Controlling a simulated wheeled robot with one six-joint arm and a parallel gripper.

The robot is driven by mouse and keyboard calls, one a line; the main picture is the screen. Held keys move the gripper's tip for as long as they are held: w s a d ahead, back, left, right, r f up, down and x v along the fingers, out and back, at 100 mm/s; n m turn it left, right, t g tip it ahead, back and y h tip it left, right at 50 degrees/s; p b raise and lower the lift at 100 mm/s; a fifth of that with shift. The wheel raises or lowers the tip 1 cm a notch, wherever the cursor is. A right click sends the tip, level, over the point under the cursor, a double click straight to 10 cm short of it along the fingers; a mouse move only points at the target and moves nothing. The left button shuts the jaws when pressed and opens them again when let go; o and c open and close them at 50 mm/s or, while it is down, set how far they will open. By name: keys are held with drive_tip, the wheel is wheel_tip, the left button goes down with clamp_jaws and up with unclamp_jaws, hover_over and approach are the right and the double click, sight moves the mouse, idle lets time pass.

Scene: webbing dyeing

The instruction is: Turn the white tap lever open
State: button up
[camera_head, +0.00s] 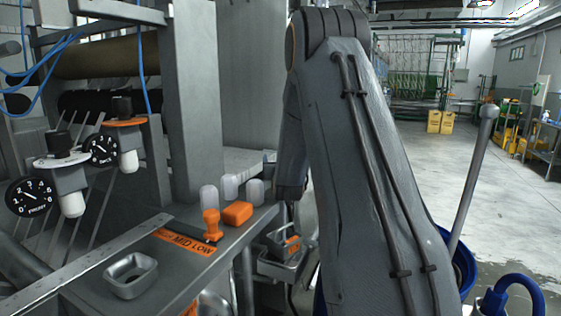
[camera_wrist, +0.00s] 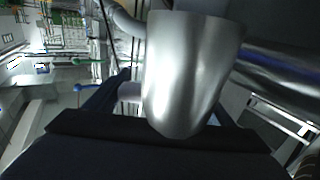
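A tap with a white top plate (camera_head: 60,161), a black knob and a white body stands at the left in the head view, beside a black dial. The white plate is the only white lever-like part I make out; its exact setting is unclear. A similar tap with an orange plate (camera_head: 125,122) stands behind it to the right. My gripper (camera_wrist: 155,126) shows as dark parts low in the wrist view, with a large shiny metal piece (camera_wrist: 190,75) close in front. Whether it touches that piece, and the finger gap, cannot be told. In the head view my arm hides the gripper.
A grey bench carries an orange "MID LOW" label (camera_head: 184,241), a small metal tray (camera_head: 131,274), an orange stamp-like piece (camera_head: 211,223), an orange block (camera_head: 238,213) and several pale capped pieces. A metal post (camera_head: 194,100) rises behind. Open floor (camera_head: 505,190) lies at the right.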

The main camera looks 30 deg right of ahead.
drive_tip(key=o, duration=0.3)
drive_tip(key=shift+s+d+r, duration=0.15)
drive_tip(key=shift+d, duration=0.25)
drive_tip(key=shift+a, duration=0.3)
drive_tip(key=b+v, duration=0.1)
drive_tip(key=v, duration=0.6)
drive_tip(key=shift+s+b, duration=0.3)
drive_tip(key=shift+a, duration=0.1)
drive_tip(key=shift+c, duration=0.2)
